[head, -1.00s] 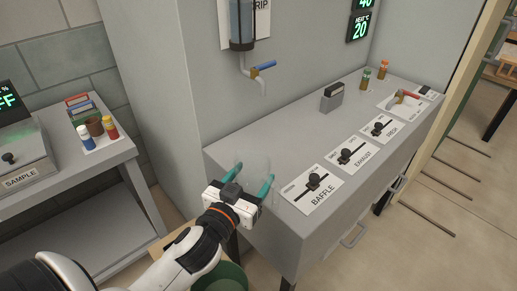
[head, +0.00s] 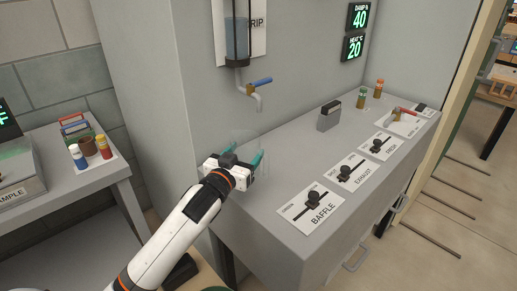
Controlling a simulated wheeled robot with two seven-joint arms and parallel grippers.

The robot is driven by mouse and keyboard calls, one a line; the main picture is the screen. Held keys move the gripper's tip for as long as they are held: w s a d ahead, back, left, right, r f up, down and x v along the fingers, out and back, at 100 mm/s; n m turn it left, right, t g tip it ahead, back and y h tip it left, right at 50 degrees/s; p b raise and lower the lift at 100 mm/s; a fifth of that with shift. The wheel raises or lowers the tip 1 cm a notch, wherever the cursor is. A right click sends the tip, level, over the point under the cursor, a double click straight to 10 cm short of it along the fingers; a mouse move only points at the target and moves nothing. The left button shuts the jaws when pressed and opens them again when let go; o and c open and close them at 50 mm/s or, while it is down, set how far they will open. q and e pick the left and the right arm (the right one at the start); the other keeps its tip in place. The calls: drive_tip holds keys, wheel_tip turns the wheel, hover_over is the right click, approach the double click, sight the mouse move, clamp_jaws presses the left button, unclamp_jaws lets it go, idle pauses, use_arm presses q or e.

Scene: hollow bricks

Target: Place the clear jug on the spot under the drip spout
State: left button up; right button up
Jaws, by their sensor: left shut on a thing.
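The clear jug (head: 243,142) is faint and see-through, and looks upright. My left gripper (head: 236,155) is shut on it, with the teal fingers on either side. The jug is at the left end of the grey bench top, below the drip spout (head: 259,103) and slightly left of it in the picture. I cannot tell whether its base touches the bench. The spot under the spout cannot be made out; the jug and gripper cover part of that area. My right gripper is not in view.
The spout has a blue-handled tap (head: 259,82) below a water tank (head: 238,38). A dark-topped grey block (head: 329,116) and small bottles (head: 361,98) stand further back. The BAFFLE slider (head: 313,199) lies to the right. The side table (head: 95,180) is at left.

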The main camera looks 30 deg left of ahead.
use_arm(q)
drive_tip(key=w+f, duration=0.1)
drive_tip(key=w, duration=0.1)
drive_tip(key=w+f, duration=0.1)
drive_tip(key=w, duration=0.2)
drive_tip(key=w+f, duration=0.1)
drive_tip(key=w, duration=0.2)
drive_tip(key=shift+w+a+f, duration=0.1)
drive_tip(key=shift+w+a, duration=0.1)
drive_tip(key=shift+w, duration=0.05)
drive_tip(key=shift+f, duration=0.1)
drive_tip(key=shift+f, duration=0.1)
drive_tip(key=o, duration=1)
drive_tip(key=shift+o, duration=0.2)
